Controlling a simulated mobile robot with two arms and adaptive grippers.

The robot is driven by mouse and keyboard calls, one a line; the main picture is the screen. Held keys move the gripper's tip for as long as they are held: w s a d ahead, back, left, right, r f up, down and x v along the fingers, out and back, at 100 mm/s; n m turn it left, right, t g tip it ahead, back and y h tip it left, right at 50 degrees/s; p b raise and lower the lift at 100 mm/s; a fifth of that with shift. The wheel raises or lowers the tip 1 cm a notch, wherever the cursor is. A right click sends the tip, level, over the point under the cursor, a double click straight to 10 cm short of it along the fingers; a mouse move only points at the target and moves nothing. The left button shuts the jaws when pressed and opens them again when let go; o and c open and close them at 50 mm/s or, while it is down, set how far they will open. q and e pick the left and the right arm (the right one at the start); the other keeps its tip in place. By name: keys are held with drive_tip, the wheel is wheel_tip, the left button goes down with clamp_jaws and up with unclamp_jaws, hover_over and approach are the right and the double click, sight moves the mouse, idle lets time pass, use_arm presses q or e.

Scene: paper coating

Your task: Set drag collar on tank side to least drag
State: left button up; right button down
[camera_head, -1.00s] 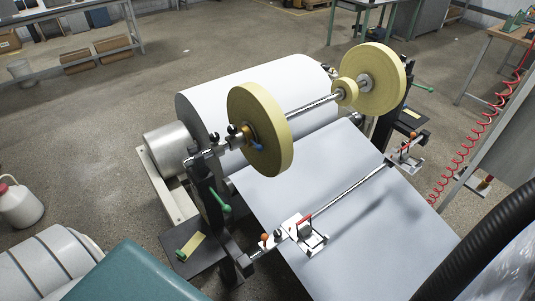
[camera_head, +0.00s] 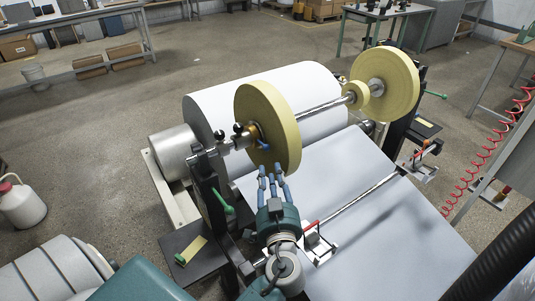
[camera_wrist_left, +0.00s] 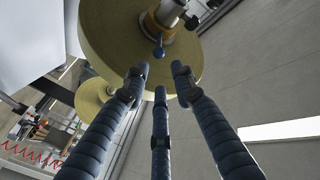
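A brass-coloured drag collar (camera_head: 251,131) sits on the shaft against the near yellow tape roll (camera_head: 284,125). In the left wrist view the collar (camera_wrist_left: 152,27) is at the top, with a small blue lever (camera_wrist_left: 158,48) hanging down from it. The lever also shows in the head view (camera_head: 264,146), pointing down and right. My left gripper (camera_head: 272,170), with blue ribbed fingers, is just below the near roll and lever. Its fingers (camera_wrist_left: 159,77) are spread, with nothing between them, and appear apart from the lever. My right gripper is not in view.
A wide white paper roll (camera_head: 225,95) lies behind the shaft, and its web (camera_head: 390,230) runs forward under my left gripper. A second yellow roll (camera_head: 395,85) is at the far shaft end. A black post (camera_head: 208,195) with a green handle (camera_head: 222,203) stands left.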

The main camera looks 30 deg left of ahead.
sight(267, 150)
use_arm(q)
drive_tip(key=p+x, duration=0.3)
drive_tip(key=x, duration=0.5)
drive_tip(key=shift+w+a, duration=0.2)
drive_tip(key=shift+w, duration=0.15)
drive_tip(key=shift+w+a, duration=0.3)
drive_tip(key=shift+w, duration=0.05)
clamp_jaws()
